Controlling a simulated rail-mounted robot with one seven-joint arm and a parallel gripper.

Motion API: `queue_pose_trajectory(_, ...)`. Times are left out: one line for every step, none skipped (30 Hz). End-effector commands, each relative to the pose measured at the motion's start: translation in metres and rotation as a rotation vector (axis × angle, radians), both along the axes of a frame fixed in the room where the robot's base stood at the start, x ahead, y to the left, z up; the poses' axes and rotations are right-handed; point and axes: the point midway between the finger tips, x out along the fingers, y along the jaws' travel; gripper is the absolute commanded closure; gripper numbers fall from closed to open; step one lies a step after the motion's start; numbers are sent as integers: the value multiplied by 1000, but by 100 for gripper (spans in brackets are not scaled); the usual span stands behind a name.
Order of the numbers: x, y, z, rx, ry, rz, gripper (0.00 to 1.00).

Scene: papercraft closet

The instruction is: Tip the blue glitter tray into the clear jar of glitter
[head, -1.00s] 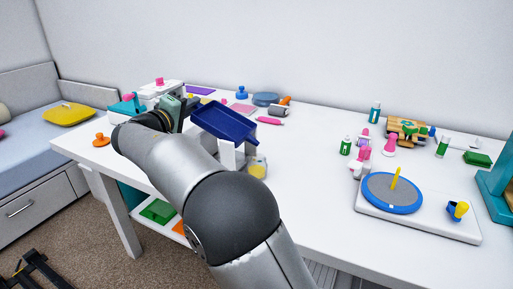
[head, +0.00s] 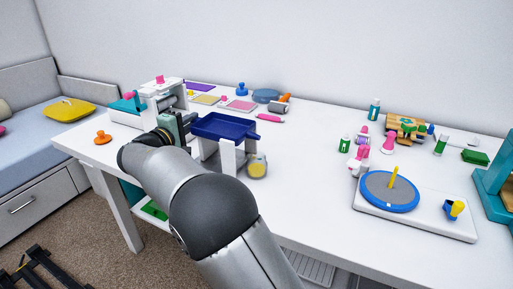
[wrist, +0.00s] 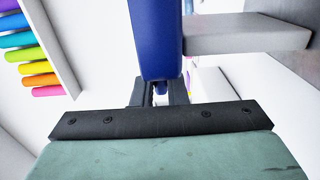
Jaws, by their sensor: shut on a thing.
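The blue glitter tray (head: 224,126) is nearly level at the top of a white stand (head: 229,160) in the head view. I cannot tell whether it rests on the stand. My gripper (head: 190,122) is shut on the tray's left end. In the wrist view, the tray (wrist: 155,38) runs up from between the dark fingers (wrist: 160,92), with a pale stand part (wrist: 240,35) beside it. The clear jar (head: 257,166), with yellowish contents, stands on the table just right of the stand, below the tray's right end. The tray's contents cannot be made out.
A pink marker (head: 269,118) and pink pad (head: 238,105) lie behind the tray. A white-and-teal device (head: 160,90) stands behind my gripper. A turntable (head: 390,192) stands at the right on a white base. The table middle (head: 310,150) is clear.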

Motion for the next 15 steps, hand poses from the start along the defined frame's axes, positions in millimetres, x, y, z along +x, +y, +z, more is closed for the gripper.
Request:
queue_pose_trajectory(0,0,0,-2,1,-1,100)
queue_pose_trajectory(0,0,0,-2,1,-1,100)
queue_pose_trajectory(0,0,0,-2,1,-1,100)
queue_pose_trajectory(0,0,0,-2,1,-1,100)
queue_pose_trajectory(0,0,0,-2,1,-1,100)
queue_pose_trajectory(0,0,0,-1,0,-1,79)
queue_pose_trajectory(0,0,0,-1,0,-1,71)
queue_pose_trajectory(0,0,0,-1,0,-1,65)
queue_pose_trajectory(0,0,0,-1,0,-1,65)
queue_pose_trajectory(0,0,0,-1,0,-1,65)
queue_pose_trajectory(0,0,0,-1,0,0,65)
queue_pose_trajectory(0,0,0,-1,0,0,65)
queue_pose_trajectory(0,0,0,-1,0,0,65)
queue_pose_trajectory(0,0,0,-1,0,0,65)
queue_pose_trajectory(0,0,0,-1,0,0,65)
